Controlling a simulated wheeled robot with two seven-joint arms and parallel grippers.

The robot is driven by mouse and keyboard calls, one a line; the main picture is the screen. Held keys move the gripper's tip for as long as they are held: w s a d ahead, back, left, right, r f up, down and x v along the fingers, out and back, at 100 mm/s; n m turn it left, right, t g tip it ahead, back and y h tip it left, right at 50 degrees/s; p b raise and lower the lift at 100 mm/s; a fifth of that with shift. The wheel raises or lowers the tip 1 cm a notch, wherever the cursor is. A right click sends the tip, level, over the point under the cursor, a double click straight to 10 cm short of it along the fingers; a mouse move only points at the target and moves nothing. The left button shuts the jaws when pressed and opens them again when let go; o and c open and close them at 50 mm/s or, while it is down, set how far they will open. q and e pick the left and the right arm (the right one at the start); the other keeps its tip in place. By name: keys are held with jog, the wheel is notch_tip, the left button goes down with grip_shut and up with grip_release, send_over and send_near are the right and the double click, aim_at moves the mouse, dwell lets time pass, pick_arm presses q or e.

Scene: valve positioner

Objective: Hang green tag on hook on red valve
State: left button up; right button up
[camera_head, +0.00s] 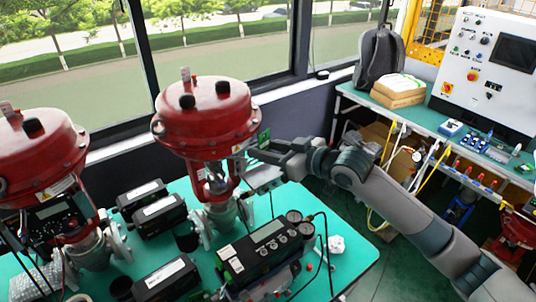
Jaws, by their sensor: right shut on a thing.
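A red valve (206,122) stands upright near the middle of the picture, with a metal body and flanges on the green table. My right gripper (258,148) reaches in from the right and is at the right side of this valve, just below its red dome. It is shut on the small green tag (264,136), of which only a little shows beside the fingers. The hook is too small to make out here. A second red valve (38,155) stands at the far left. My left gripper is not in view.
Black positioner boxes (158,216) and a device with a display and gauges (268,247) crowd the green table (350,262) around the valve base. A side bench with a control panel (488,62), backpack (380,58) and cardboard box (398,92) stands at the right.

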jog(key=shift+w+f, duration=0.15)
jog(key=shift+f, duration=0.3)
dwell(0.6)
jog(key=o, duration=1)
jog(key=shift+o, duration=0.2)
jog(key=shift+w+f, duration=0.1)
jog(key=shift+f, duration=0.1)
jog(key=shift+a, duration=0.15)
jog(key=shift+s, duration=0.2)
jog(key=b+v, duration=0.7)
jog(key=v, duration=1)
jog(key=shift+w+d+r, duration=0.15)
jog(key=shift+d+r, duration=0.35)
